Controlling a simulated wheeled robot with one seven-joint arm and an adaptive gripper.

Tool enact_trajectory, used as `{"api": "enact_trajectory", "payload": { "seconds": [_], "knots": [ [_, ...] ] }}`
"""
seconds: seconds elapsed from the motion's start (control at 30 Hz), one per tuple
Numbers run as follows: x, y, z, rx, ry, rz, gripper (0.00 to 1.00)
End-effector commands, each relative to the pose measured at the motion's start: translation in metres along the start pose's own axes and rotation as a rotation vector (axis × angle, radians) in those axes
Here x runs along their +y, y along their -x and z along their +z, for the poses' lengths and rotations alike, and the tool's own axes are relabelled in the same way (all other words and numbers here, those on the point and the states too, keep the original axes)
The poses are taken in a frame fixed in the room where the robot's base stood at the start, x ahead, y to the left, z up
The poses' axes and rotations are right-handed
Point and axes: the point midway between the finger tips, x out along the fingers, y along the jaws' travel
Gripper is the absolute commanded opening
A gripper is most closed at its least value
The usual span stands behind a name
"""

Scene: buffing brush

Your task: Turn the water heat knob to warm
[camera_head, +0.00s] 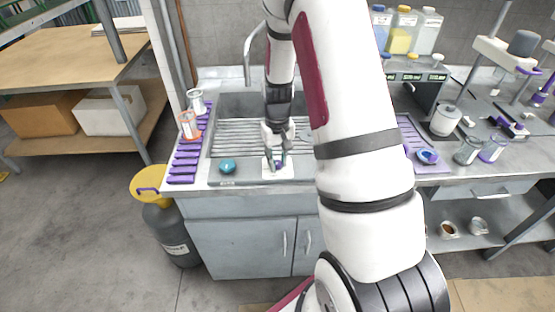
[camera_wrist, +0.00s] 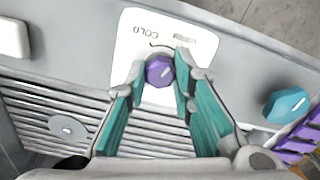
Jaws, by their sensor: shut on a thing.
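The water heat knob (camera_wrist: 159,72) is purple and faceted, with a pale line on its top. It sits on a white plate (camera_wrist: 130,50) marked "COLD", with a second label partly hidden beside it. My gripper (camera_wrist: 163,78) is closed around the knob, one teal finger on each side. In the head view my gripper (camera_head: 275,165) points down at the white plate (camera_head: 277,174) on the sink's front edge. The knob is mostly hidden there between my fingers. I cannot tell the exact setting of the line.
A teal knob (camera_head: 228,166) stands on the sink front, to the left, and shows at right in the wrist view (camera_wrist: 287,105). The slatted sink (camera_head: 232,138) lies behind. A purple rack (camera_head: 188,155) with cups is left. Bottles (camera_head: 402,32) stand at the back right.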

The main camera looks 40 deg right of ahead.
Motion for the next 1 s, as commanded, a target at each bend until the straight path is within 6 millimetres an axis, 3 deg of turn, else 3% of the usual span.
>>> {"api": "enact_trajectory", "payload": {
  "seconds": [0.03,0.1,0.53,1.0],
  "knots": [
    [-0.001,0.000,0.001,-0.002,0.001,-0.001,0.29],
    [-0.001,0.000,0.001,-0.002,0.001,-0.001,0.43],
    [0.000,0.009,-0.001,0.001,0.001,0.000,0.43],
    [-0.001,0.096,-0.001,0.003,0.002,0.000,0.43]
  ]
}}
